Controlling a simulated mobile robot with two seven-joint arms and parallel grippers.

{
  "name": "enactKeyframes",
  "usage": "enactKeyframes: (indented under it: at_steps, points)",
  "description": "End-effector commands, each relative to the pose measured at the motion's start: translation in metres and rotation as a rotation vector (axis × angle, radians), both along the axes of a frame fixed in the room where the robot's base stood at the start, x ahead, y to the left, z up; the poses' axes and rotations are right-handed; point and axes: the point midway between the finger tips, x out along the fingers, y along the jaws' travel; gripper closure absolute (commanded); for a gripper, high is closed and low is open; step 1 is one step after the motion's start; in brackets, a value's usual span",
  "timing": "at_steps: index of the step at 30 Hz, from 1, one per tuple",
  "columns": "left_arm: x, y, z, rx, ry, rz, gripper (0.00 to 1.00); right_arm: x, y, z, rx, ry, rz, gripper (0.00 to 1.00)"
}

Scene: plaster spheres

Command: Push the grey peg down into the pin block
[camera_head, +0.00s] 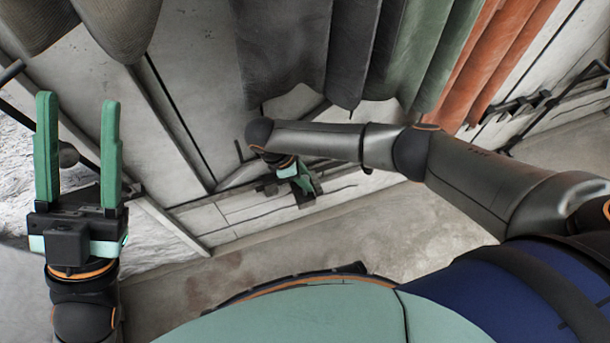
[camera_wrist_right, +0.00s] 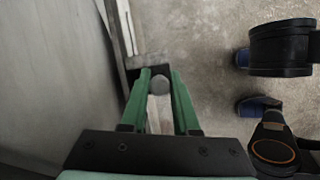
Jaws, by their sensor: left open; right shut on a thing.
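The grey peg (camera_wrist_right: 159,85) shows as a round grey top between the green fingers of my right gripper (camera_wrist_right: 160,74) in the right wrist view. The fingers are shut on it. A dark block (camera_wrist_right: 145,73), which looks like the pin block, lies just beyond the fingertips. Whether the peg sits in it is hidden. In the head view my right gripper (camera_head: 303,184) is small and far off, at the dark block (camera_head: 315,186), and the peg cannot be made out. My left gripper (camera_head: 78,102) is raised at the left, open and apart from the block.
A pale ledge (camera_head: 225,218) runs below the right gripper. Dark and rust-red hanging fabric (camera_head: 345,45) fills the top. A round grey-brown thing (camera_head: 68,155) shows between the left fingers, seemingly behind them. Bare floor (camera_head: 420,225) lies in front.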

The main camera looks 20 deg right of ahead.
Motion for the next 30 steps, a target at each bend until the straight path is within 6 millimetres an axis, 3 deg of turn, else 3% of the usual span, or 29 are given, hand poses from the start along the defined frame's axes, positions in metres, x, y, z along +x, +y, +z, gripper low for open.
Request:
enactKeyframes:
  at_steps: [30]
  points:
    - [0.0, -0.0001, 0.0057, 0.0, -0.001, 0.0, 0.48, -0.0007, 0.0054, 0.0003, 0.009, -0.002, 0.007, 1.0]
